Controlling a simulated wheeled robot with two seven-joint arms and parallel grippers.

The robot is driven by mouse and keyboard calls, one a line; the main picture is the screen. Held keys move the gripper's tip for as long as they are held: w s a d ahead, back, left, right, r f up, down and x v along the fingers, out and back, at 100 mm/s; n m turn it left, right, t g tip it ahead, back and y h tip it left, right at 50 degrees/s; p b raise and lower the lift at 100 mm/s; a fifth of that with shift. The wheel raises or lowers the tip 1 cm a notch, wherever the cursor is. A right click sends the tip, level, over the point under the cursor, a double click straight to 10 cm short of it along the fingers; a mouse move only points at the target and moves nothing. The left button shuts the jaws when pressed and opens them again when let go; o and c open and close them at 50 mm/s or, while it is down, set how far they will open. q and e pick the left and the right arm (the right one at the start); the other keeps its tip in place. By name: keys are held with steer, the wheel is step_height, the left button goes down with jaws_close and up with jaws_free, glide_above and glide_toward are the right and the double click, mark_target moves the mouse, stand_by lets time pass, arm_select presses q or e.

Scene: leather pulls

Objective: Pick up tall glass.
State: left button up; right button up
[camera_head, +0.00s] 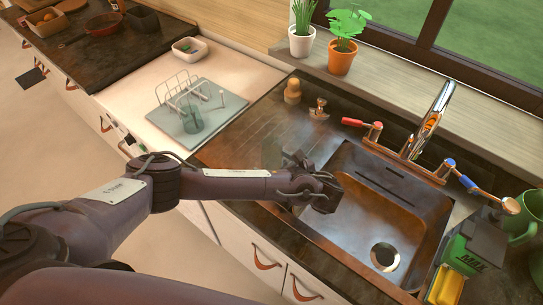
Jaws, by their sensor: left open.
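A clear greenish glass (191,119) stands at the front of the drying mat, beside the wire rack. A fainter see-through shape (271,150), which looks like a tall glass, stands on the dark counter left of the sink. My arm hides its lower part. My left gripper (312,180) is dark and open, over the left edge of the sink, just right of that faint shape. I cannot tell from this view whether it touches it. My right gripper is not in view.
The sink (420,218) has a copper-coloured tap (428,120) with red and blue handles. Two potted plants (341,57) stand on the sill. A wire rack (178,86) stands on a grey mat (222,104). A green box (474,246) and a green mug (527,215) are at right.

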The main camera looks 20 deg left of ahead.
arm_select(q)
steer(key=shift+w+a, duration=0.3)
steer(key=shift+a, duration=0.15)
steer(key=shift+f, duration=0.2)
steer(key=c, duration=1.2)
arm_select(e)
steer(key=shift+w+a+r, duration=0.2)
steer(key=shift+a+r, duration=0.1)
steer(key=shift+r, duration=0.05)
arm_select(q)
steer(key=shift+r, duration=0.1)
